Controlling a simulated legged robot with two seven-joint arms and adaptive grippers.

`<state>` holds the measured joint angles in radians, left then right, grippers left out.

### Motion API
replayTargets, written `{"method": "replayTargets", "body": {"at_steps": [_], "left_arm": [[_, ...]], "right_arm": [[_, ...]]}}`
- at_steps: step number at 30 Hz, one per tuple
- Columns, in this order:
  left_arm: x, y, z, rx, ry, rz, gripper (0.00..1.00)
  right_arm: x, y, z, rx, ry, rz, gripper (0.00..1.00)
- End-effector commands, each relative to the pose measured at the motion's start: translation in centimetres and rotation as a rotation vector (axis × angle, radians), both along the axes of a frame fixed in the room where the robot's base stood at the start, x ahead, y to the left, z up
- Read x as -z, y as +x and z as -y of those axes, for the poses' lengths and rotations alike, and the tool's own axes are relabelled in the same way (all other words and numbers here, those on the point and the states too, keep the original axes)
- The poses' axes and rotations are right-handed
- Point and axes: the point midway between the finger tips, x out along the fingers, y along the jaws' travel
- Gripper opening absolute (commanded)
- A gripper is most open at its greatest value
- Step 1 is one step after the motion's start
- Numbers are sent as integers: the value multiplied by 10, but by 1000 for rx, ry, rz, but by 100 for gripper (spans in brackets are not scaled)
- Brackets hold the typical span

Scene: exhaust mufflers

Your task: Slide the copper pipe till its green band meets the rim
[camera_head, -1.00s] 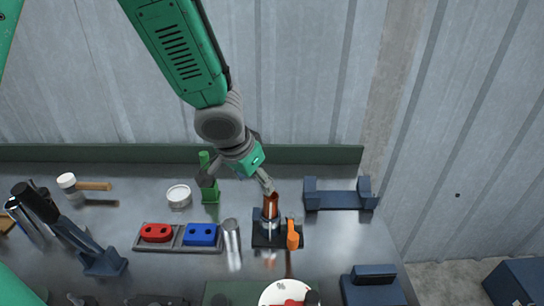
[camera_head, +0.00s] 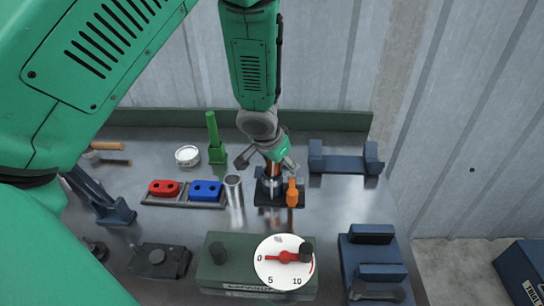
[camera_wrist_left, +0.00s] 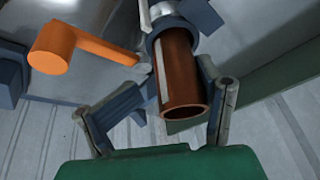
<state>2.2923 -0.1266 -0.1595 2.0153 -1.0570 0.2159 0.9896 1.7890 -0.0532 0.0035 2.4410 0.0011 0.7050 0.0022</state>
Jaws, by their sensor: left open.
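The copper pipe (camera_head: 270,172) stands upright in a silver and dark holder (camera_head: 270,188) on a black base. In the left wrist view, the brown pipe (camera_wrist_left: 184,80) sticks out of a dark blue collar (camera_wrist_left: 160,28), its open end toward my palm, with a pale stripe along its side. I cannot make out a green band. My left gripper (camera_head: 268,161) is open, its fingers on either side of the pipe; the wrist view shows the spread fingers (camera_wrist_left: 172,92) too, with a gap at the left. An orange lever (camera_head: 292,193) is beside the holder. My right gripper is out of view.
A dial gauge (camera_head: 284,262) is in front. A blue cradle (camera_head: 345,164) is right.

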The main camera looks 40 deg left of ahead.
Motion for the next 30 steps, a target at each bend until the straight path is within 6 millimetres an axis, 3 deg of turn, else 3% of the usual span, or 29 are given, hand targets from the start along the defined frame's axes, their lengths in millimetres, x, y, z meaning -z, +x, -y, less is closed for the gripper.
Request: {"method": "replayTargets", "body": {"at_steps": [11,15,16,17,30], "left_arm": [[7,1,-9,5,-26,8,56],[4,2,-3,3,-14,6,11],[4,2,-3,3,-12,7,2],[4,2,-2,1,-8,6,0],[1,5,-2,9,-24,17,0]], "right_arm": [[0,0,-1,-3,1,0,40],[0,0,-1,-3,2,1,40],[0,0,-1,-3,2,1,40],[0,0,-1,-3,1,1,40],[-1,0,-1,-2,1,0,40]]}}
